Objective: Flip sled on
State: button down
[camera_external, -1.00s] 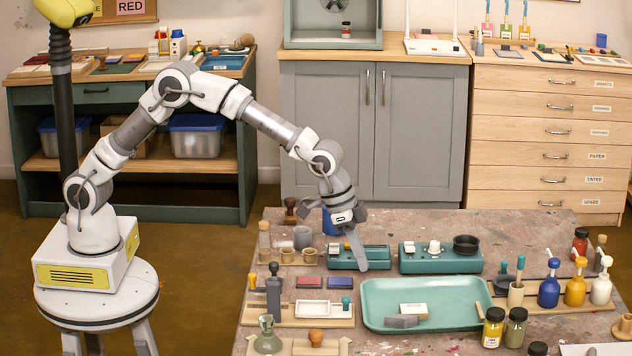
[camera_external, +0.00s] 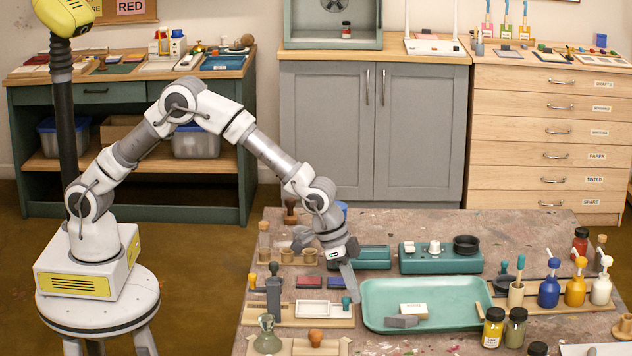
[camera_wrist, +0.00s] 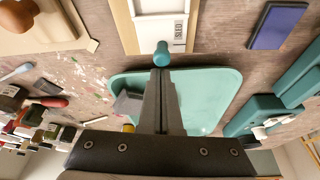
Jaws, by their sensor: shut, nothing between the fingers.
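A teal knob (camera_external: 346,301) stands at the right end of a white rectangular plate (camera_external: 311,308) on a wooden board. In the wrist view the teal knob (camera_wrist: 162,52) sits beside a small label (camera_wrist: 180,34) that appears to read SLED. My gripper (camera_external: 352,290) is shut and empty, pointing down just beside the knob. In the wrist view its fingertips (camera_wrist: 165,76) lie close to the knob and partly overlap its lower edge. I cannot tell whether they touch. Whether the knob is flipped one way or the other is not clear.
A teal tray (camera_external: 450,287) with a white block and a grey block lies right of my gripper. Teal boxes (camera_external: 440,258) stand behind. A dark upright handle (camera_external: 273,292) stands left, with red and blue pads (camera_external: 339,282) behind the plate.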

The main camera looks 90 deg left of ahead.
aim_at(327, 310)
jog(key=s+b, duration=0.2)
jog(key=s, duration=0.9)
jog(key=shift+s, duration=0.1)
jog(key=shift+w+d+r, duration=0.1)
jog(key=shift+w, duration=0.55)
jog(key=shift+w+d+r+p, duration=0.15)
jog(key=shift+w+p, duration=0.4)
jog(key=shift+w, duration=0.7)
jog(key=shift+r, duration=0.65)
jog(key=p+v, duration=0.2)
jog(key=v, duration=0.6)
jog(key=shift+s+r, duration=0.2)
